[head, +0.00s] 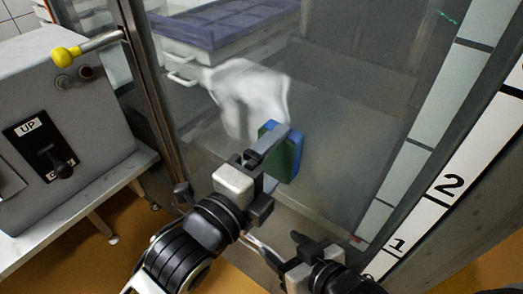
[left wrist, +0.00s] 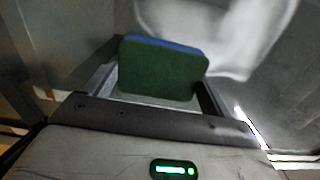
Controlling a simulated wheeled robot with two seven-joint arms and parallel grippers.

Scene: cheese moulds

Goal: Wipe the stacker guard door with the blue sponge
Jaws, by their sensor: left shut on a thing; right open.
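The stacker guard door (head: 340,140) is a large clear panel in a metal frame, filling the middle of the head view. A whitish smear (head: 248,92) shows on it, and the smear (left wrist: 215,30) is also in the left wrist view. My left gripper (head: 272,146) is shut on the blue sponge (head: 284,152), which has a blue side and a green side. The sponge stands upright between the fingers in the left wrist view (left wrist: 163,70), close to the panel just below the smear; I cannot tell whether it touches. My right gripper (head: 308,248) is open and empty, low in front of the door.
A grey control box (head: 60,120) with an UP lever and a yellow-tipped handle (head: 68,56) stands at the left on a metal bench. Behind the panel are purple moulds (head: 215,22). A numbered scale strip (head: 447,187) runs along the right. The floor is orange-brown.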

